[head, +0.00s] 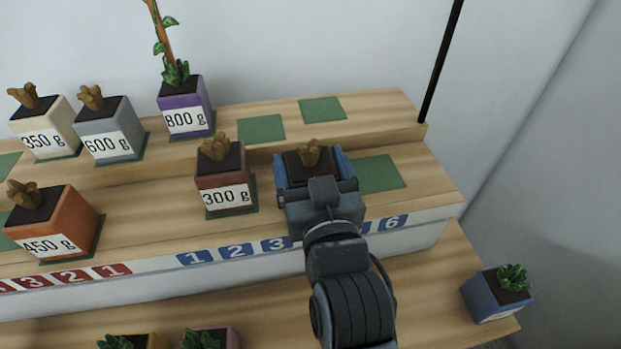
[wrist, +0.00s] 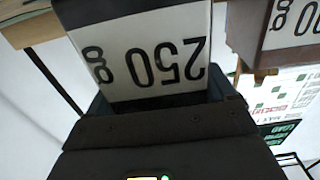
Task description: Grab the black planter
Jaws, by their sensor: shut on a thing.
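The black planter (head: 305,163) stands on the middle step of the stand, with dark soil and a brown stump on top. My gripper (head: 312,170) is around it, with one blue finger on each side, shut on it. In the wrist view the planter (wrist: 150,55) fills the upper middle, with a white "250 g" label seen upside down. My gripper's body hides its front in the head view. I cannot tell whether its base touches the step.
The brown "300 g" planter (head: 222,178) stands close on the left. A bare green mat (head: 379,174) lies just right. Two bare green mats (head: 322,108) (head: 261,128) are on the step behind. A blue planter (head: 497,294) is at lower right, and a black pole (head: 440,62) rises at the back.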

